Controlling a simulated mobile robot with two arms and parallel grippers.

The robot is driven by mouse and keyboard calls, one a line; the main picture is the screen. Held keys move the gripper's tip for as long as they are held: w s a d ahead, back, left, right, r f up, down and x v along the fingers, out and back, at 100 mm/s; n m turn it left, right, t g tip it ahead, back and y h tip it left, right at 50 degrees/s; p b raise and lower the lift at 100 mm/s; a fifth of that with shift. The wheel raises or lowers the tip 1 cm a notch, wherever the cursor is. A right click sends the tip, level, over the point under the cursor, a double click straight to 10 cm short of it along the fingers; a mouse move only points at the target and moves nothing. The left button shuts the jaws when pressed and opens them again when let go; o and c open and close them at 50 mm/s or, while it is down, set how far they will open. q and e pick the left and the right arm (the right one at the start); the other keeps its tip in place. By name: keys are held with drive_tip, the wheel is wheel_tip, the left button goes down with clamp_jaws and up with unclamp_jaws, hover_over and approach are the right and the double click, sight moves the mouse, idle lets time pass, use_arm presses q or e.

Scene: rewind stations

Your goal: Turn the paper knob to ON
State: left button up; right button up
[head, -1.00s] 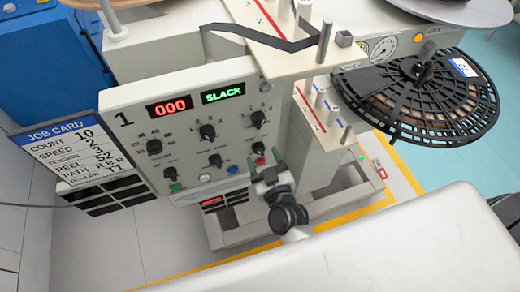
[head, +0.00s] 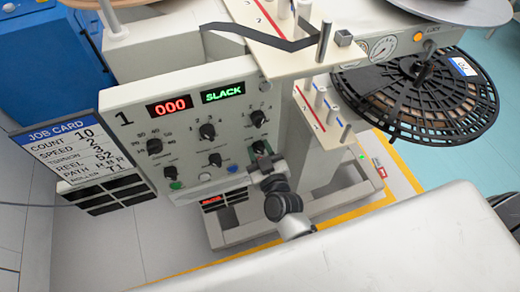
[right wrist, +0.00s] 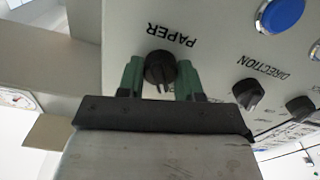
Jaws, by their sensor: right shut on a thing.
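The paper knob (right wrist: 160,67) is a round black knob on the pale panel, under the upside-down word PAPER in the right wrist view. Its ridge points roughly down toward my gripper's palm there. My right gripper (right wrist: 160,78) has its green fingers on both sides of the knob and is shut on it. In the head view my right gripper (head: 264,160) is at the lower right of the control panel (head: 135,105), and partly hides the knob and the area below it. No ON mark is readable. My left gripper is not in view.
The direction knob (right wrist: 248,93) and a blue button (right wrist: 282,14) are close by. The panel displays show 000 (head: 169,106) and SLACK (head: 222,93). A job card (head: 65,158) stands left of the panel. A black reel (head: 420,95) is at the right.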

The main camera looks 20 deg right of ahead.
drive_tip(key=shift+m+p, duration=0.5)
drive_tip(key=shift+m, duration=0.5)
drive_tip(key=m+p, duration=0.1)
drive_tip(key=m, duration=0.2)
drive_tip(key=shift+m, duration=0.3)
drive_tip(key=m, duration=0.3)
drive_tip(key=shift+d, duration=0.1)
drive_tip(key=shift+m+p, duration=0.3)
drive_tip(key=shift+m, duration=1.3)
drive_tip(key=o, duration=0.9)
